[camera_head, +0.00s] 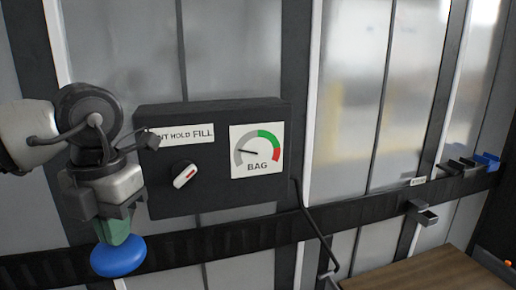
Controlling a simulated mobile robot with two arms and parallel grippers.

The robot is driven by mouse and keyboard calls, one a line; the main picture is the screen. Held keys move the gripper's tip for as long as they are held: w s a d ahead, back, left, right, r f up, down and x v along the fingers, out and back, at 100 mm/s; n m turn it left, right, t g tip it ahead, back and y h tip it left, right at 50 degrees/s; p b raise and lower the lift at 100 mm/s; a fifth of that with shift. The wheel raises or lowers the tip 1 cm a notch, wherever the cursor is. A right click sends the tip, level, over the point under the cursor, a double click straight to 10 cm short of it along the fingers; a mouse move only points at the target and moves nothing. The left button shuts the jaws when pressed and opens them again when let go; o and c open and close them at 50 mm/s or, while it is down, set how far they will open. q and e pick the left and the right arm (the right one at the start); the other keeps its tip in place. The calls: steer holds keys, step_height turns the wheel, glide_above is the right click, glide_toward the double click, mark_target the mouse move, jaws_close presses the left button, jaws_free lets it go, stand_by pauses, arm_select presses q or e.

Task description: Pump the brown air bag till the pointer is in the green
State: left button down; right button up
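My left gripper (117,220) comes in from the left and points down in front of the wall rail. A blue round knob (118,256) is right below its fingers, with a green part (115,228) between; I cannot tell if the fingers grip it. The gauge (257,151) marked BAG has its pointer in the grey part at the left, outside the green band at top right. A selector knob (185,174), white with a red mark, sits below the label VENT HOLD FILL, partly hidden by my arm. The brown air bag cannot be made out. My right gripper is out of view.
The dark control box (216,111) is on the panelled wall, above a black rail (240,236). A dark hose or rod (318,235) runs down from it. Black and blue brackets (485,160) are at the right. A brown wood-like surface (425,275) is at bottom right.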

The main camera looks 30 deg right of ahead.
arm_select(q)
steer(key=shift+r+p, duration=2.2)
steer(key=shift+r, duration=1.2)
steer(key=shift+f, duration=0.1)
steer(key=shift+f+b, duration=3.2)
steer(key=shift+f, duration=0.7)
steer(key=shift+r, duration=0.1)
step_height(320, 180, up, 3)
steer(key=p, duration=0.2)
steer(key=shift+r+p, duration=0.2)
steer(key=shift+p, duration=0.15)
steer(key=shift+r+p, duration=1.55)
steer(key=shift+r, duration=0.65)
